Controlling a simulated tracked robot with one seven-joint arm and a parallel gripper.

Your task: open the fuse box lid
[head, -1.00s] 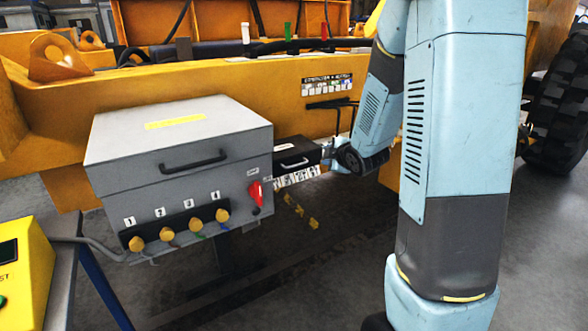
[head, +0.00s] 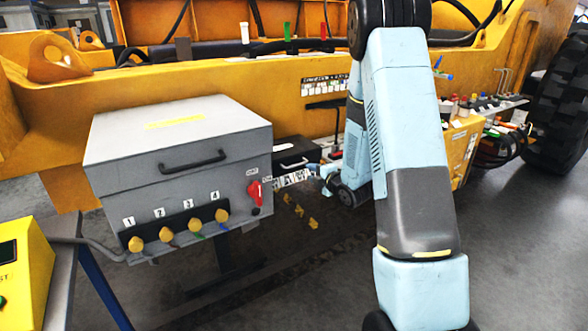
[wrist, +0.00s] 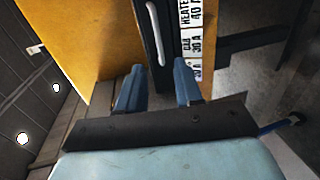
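The small black fuse box has a closed lid (head: 293,150) with a pale bar handle, right of a large grey box in the head view. A white strip of fuse labels (head: 291,178) runs below its front edge. In the wrist view the dark lid (wrist: 140,22) with its handle (wrist: 156,36) and the label strip (wrist: 190,35) lie ahead of the fingers. My gripper (wrist: 160,78) has two blue fingers apart with nothing between them. In the head view my gripper (head: 322,174) is just right of and slightly below the fuse box, partly hidden by my arm.
The grey box (head: 180,165) with a black handle, a red switch and numbered knobs stands close on the left. The yellow machine frame (head: 215,85) runs behind. A yellow panel (head: 462,150) with coloured parts is at right. Floor at the lower right is clear.

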